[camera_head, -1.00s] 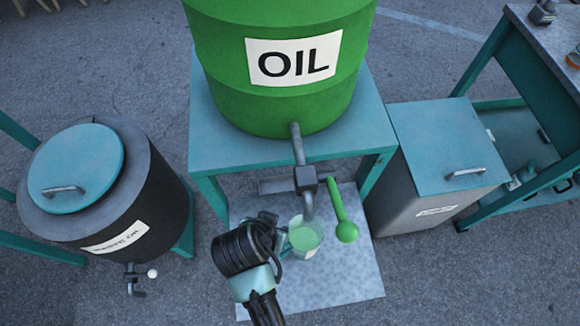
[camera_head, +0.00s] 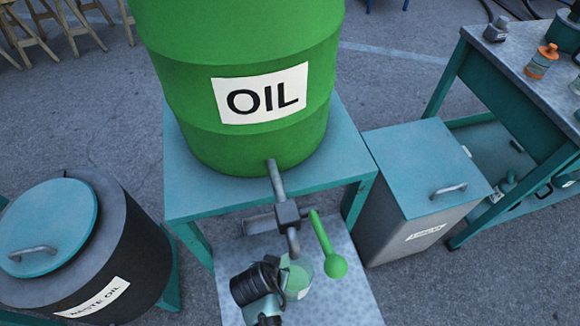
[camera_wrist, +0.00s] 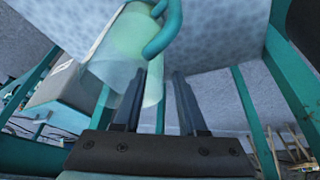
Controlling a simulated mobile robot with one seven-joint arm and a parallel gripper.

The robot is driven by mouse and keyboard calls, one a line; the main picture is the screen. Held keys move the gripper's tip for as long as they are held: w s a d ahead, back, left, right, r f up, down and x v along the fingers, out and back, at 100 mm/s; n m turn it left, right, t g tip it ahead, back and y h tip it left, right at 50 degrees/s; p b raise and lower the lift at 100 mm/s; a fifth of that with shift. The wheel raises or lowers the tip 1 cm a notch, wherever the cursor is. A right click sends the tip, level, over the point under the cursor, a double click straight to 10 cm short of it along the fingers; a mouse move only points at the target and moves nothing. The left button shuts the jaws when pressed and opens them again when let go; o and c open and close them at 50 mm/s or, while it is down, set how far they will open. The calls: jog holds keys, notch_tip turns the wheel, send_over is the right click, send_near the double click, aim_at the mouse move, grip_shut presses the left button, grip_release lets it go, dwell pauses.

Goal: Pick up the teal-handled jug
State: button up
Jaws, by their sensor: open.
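The jug (camera_head: 300,277) stands on the pale plate under the drum's spout, clear with pale green inside. In the wrist view the jug (camera_wrist: 130,45) shows close up, with its curved teal handle (camera_wrist: 170,30) toward the fingertips. My gripper (camera_wrist: 160,75) is open, its two dark fingers apart and pointing at the handle. The handle appears just beyond the fingertips; I cannot tell whether they overlap it in depth. In the head view my black wrist is left of the jug and hides part of it and the fingers.
The spout (camera_head: 291,240) and a green lever (camera_head: 325,247) hang close above the jug. The green OIL drum (camera_head: 240,140) sits on a teal stand (camera_head: 190,190). A waste oil drum (camera_head: 110,260) is left; a lidded bin (camera_head: 425,170) and workbench (camera_head: 510,60) are right.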

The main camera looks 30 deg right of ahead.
jog(key=shift+w+d+f, duration=0.15)
jog(key=shift+f, duration=0.25)
grip_shut()
dwell(1.2)
